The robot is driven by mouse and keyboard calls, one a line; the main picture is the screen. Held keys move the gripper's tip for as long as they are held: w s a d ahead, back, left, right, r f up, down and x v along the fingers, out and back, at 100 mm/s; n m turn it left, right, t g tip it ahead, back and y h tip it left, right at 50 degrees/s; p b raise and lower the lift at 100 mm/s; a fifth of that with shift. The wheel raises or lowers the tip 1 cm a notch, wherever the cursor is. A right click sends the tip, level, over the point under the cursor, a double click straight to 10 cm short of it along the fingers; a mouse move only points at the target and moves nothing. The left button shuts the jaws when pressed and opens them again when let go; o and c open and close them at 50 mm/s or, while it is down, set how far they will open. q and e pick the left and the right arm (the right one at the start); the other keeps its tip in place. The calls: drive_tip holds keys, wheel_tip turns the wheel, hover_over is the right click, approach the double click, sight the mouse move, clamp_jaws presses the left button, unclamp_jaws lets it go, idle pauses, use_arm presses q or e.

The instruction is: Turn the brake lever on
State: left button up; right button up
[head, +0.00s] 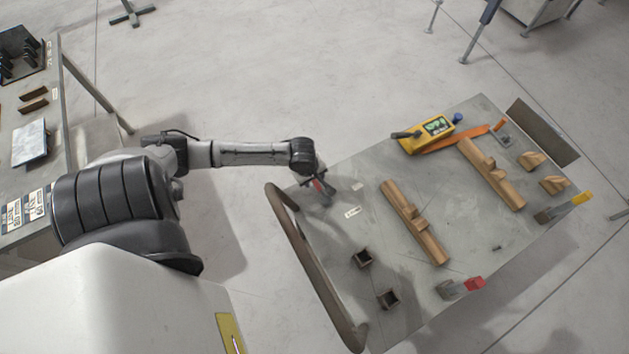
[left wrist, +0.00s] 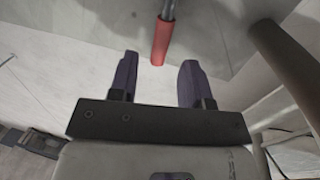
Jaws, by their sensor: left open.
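A lever with a red grip (head: 319,187) is at the left corner of the grey cart top, close to my left gripper (head: 311,181). In the left wrist view its red grip (left wrist: 161,42) hangs on a metal rod at the top, ahead of the gap between my fingers. My left gripper (left wrist: 157,80) is open, with nothing between its fingers. The red grip looks apart from both fingers. The lever's base is partly hidden by the gripper in the head view. My right gripper is in neither view.
The cart top (head: 345,235) carries wooden blocks (head: 415,222), a yellow control box (head: 424,133), small square sockets (head: 363,258) and a red-tipped clamp (head: 462,287). A curved push handle (head: 312,265) runs along its near left edge. A workbench (head: 50,130) stands at far left.

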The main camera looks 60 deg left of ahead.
sight(315, 182)
use_arm(q)
drive_tip(key=shift+w+f+b, duration=0.15)
drive_tip(key=shift+f+b, duration=0.05)
drive_tip(key=shift+f, duration=0.6)
drive_tip(key=shift+w+f+b, duration=0.15)
drive_tip(key=shift+f, duration=0.6)
clamp_jaws()
